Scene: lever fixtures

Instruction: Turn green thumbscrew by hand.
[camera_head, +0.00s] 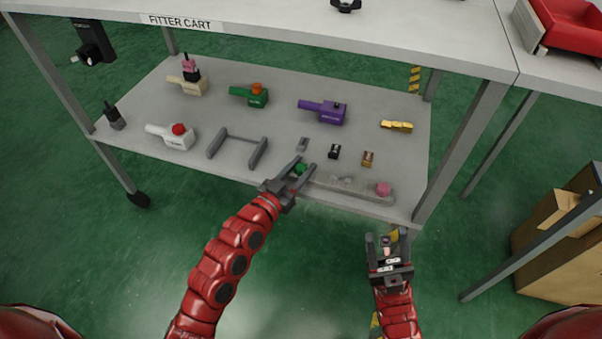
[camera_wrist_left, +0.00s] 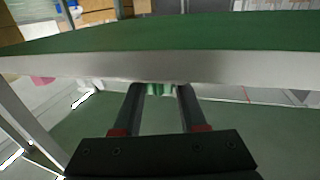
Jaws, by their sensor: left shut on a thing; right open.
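The green thumbscrew (camera_head: 300,169) is at the left end of a grey bar (camera_head: 338,183) near the front edge of the cart's lower shelf. My left gripper (camera_head: 305,166) has its two fingers on either side of it and is shut on it. In the left wrist view the green thumbscrew (camera_wrist_left: 160,89) shows between the fingertips, partly hidden by the shelf edge. My right gripper (camera_head: 387,239) is open and empty, in front of and below the shelf.
A pink knob (camera_head: 383,189) sits at the bar's right end. Small black (camera_head: 334,152) and brown (camera_head: 368,158) blocks stand behind the bar. The cart's front right leg (camera_head: 458,150) stands beyond the bar.

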